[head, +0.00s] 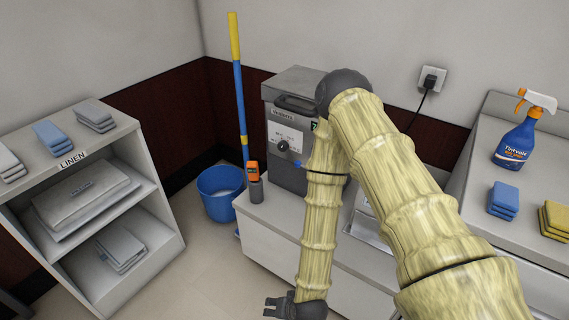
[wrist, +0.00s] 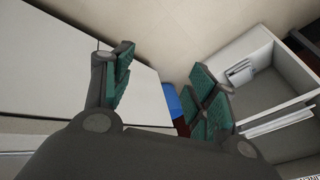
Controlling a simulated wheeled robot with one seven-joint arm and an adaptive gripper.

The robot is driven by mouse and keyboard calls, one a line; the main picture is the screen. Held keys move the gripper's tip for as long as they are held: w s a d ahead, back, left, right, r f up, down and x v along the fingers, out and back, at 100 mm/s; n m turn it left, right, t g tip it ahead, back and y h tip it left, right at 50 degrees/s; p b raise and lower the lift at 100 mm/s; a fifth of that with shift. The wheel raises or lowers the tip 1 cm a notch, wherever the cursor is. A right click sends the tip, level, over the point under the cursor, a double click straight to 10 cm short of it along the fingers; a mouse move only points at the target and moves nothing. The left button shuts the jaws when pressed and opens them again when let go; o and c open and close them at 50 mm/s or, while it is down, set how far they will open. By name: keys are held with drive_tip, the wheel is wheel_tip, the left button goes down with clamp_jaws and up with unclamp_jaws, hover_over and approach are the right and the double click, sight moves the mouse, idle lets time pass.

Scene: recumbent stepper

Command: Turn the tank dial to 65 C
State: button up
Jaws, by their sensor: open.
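The grey tank (head: 297,90) stands on the counter in the head view, partly covered on its right by my arm. Its front has a white panel with a black dial (head: 283,146). The dial's pointer and scale are too small to read. My gripper (head: 270,306) hangs low at the bottom of the head view, in front of the counter and well below the dial, not touching it. In the wrist view my gripper (wrist: 165,82) has its green-padded fingers spread wide with nothing between them. The dial is not seen there.
An orange handheld device (head: 253,172) stands on the counter left of the tank. A blue bucket (head: 220,188) and a blue-yellow pole (head: 238,85) are by the counter's left end. A linen shelf (head: 165,235) stands left. Floor between shelf and counter is clear.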

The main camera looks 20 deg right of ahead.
drive_tip(key=w+a+m+t+b, duration=0.2)
drive_tip(key=w+a+b, duration=0.1)
drive_tip(key=w, duration=0.4)
drive_tip(key=w+a+m+t+b, duration=0.2)
drive_tip(key=w+b, duration=0.1)
drive_tip(key=w, duration=0.3)
drive_tip(key=w+r+m+t+h+b, duration=0.1)
drive_tip(key=w+r+m+t+b, duration=0.2)
drive_tip(key=w, duration=0.4)
drive_tip(key=w+r+m+t+h+b, duration=0.1)
drive_tip(key=w+r+m+t+b, duration=0.2)
drive_tip(key=w, duration=0.5)
drive_tip(key=m+t+h+b, duration=0.1)
drive_tip(key=m+h+b, duration=1.15)
drive_tip(key=m, duration=0.55)
approach(281, 149)
drive_tip(key=b+x, duration=0.2)
drive_tip(key=x, duration=0.6)
drive_tip(key=shift+w+d+r, duration=0.1)
drive_tip(key=shift+w+d, duration=0.1)
drive_tip(key=shift+d, duration=0.1)
drive_tip(key=c, duration=1)
drive_tip(key=shift+c, duration=0.2)
